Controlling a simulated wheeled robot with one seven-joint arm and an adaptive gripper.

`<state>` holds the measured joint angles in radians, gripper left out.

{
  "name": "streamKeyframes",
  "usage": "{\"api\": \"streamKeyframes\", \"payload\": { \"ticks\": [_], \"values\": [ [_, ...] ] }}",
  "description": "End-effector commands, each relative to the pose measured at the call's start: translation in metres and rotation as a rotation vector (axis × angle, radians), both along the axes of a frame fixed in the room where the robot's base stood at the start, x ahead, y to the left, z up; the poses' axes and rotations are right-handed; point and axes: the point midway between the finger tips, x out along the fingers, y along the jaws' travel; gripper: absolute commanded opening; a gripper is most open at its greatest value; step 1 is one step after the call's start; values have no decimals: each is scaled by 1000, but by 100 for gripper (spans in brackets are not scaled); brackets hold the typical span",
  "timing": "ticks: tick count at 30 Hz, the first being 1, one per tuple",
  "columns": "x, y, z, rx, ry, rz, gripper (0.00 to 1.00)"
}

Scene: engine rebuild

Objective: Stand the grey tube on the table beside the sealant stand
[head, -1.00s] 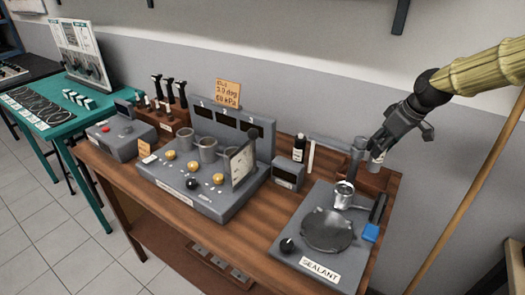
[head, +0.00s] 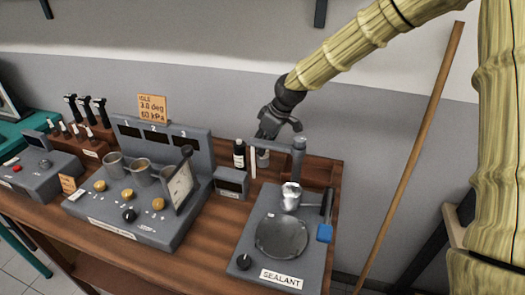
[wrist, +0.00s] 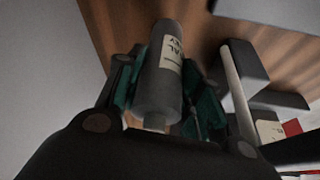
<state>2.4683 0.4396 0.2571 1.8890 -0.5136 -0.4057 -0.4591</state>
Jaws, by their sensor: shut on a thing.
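The tube looks about upright, left of the stand's post (head: 298,158). Its lower end is hidden in the head view, and I cannot tell whether it touches the table (head: 210,240). The stand holds a round dark dish and a small metal cup.
A black bottle (head: 239,154) and a thin white stick (head: 252,162) stand close left of the tube. A small grey display box (head: 231,183) is in front of them. A brown wooden tray (head: 317,172) lies right of the post. The wall is close behind.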

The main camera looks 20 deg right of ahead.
Motion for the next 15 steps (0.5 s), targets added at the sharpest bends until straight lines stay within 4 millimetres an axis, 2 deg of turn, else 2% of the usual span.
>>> {"api": "streamKeyframes", "payload": {
  "ticks": [9,15],
  "values": [
    [-1,0,-31,-1,2,0,5],
    [0,-1,-35,0,-1,0,5]
  ]
}}
